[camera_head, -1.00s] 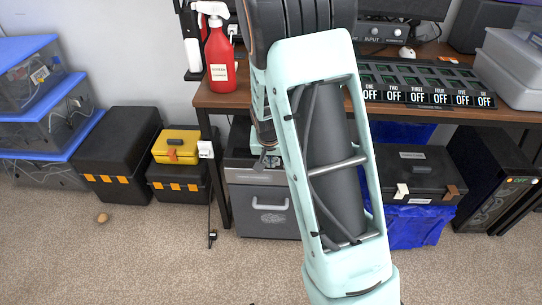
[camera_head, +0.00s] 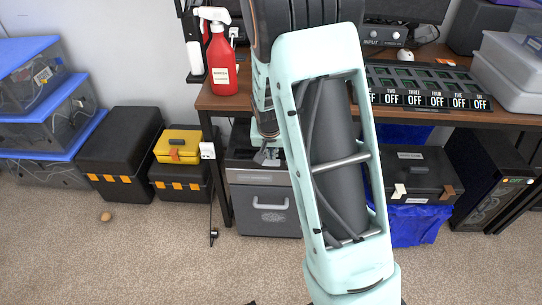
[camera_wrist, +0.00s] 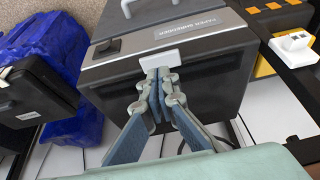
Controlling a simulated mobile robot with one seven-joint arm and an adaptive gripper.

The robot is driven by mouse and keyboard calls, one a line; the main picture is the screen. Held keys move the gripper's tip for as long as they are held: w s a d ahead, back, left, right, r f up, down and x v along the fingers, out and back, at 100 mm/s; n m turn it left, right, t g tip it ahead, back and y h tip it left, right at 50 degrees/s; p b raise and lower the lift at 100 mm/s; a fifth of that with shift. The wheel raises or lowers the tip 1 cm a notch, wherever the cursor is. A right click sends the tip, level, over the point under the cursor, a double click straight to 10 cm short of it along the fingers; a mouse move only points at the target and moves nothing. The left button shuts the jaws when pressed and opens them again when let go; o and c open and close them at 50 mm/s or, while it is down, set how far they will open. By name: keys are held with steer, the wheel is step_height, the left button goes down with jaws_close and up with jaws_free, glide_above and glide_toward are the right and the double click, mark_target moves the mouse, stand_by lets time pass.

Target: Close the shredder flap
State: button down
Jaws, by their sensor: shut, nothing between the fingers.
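The paper shredder (camera_head: 262,206) is a grey box with a front handle under the desk. In the wrist view, the shredder (camera_wrist: 100,72) shows its labelled grey band, a dark surface and a small white tab (camera_wrist: 160,61) at the edge between them. The flap's exact outline and angle are hard to tell. My gripper (camera_wrist: 161,74) is shut and empty, with its fingertips right at the white tab; I cannot tell whether they touch it. In the head view, my gripper (camera_head: 268,155) is small and partly hidden by my arm above the shredder's top.
The desk (camera_head: 225,104) overhangs the shredder, with a red spray bottle (camera_head: 221,60) near its left edge. Black and yellow toolboxes (camera_head: 178,147) stand left of the desk leg. A black case (camera_head: 425,172) on blue material stands to the right.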

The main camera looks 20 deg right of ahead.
steer(key=s+a+r+p, duration=0.2)
steer(key=s+r, duration=0.4)
steer(key=r, duration=0.3)
steer(key=shift+s+p, duration=0.35)
steer(key=shift+p, duration=0.35)
steer(key=shift+s+a+r, duration=0.1)
